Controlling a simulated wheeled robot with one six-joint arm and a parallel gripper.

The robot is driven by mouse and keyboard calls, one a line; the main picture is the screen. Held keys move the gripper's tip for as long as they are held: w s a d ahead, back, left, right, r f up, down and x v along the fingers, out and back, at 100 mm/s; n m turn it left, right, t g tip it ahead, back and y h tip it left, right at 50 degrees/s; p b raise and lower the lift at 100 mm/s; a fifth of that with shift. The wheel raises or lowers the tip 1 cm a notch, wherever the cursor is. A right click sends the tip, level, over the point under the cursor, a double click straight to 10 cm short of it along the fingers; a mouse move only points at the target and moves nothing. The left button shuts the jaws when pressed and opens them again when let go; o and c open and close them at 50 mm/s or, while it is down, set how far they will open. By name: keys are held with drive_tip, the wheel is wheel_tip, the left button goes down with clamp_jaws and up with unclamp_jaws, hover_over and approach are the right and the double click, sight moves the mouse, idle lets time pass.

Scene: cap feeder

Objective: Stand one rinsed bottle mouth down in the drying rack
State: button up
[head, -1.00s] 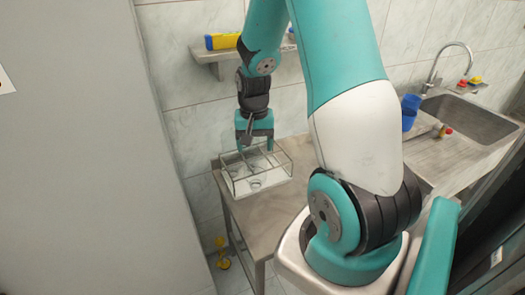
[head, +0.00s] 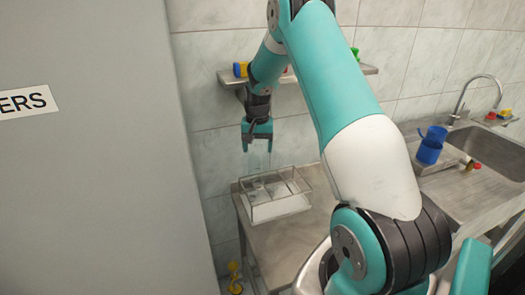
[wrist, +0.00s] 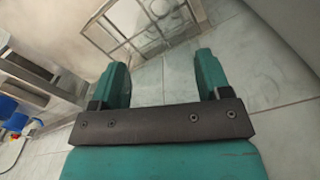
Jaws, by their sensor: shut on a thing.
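My gripper (head: 257,148) points down above the drying rack (head: 282,210), in the head view. Its fingers are shut on a clear, faint bottle (head: 258,161), which hangs upright over the rack's back left part. I cannot tell which end of the bottle is the mouth. The rack is a low wire frame with dividers and a pale base, standing on a steel table. Faint round shapes show inside it, too small to make out. In the wrist view, my gripper's two fingers (wrist: 165,78) stand apart; the clear bottle is hard to see between them.
A wall shelf (head: 300,75) with small coloured items is behind my arm. A large grey panel (head: 80,150) fills the left. The steel table (head: 300,235) is bare in front of the rack.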

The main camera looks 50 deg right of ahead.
sight(258, 178)
wheel_tip(258, 178, down, 12)
drive_tip(key=b, duration=0.7)
drive_tip(key=shift+s+f, duration=0.15)
drive_tip(key=shift+f, duration=0.1)
drive_tip(key=shift+f+b, duration=0.35)
drive_tip(key=shift+f, duration=0.05)
drive_tip(key=o, duration=1.2)
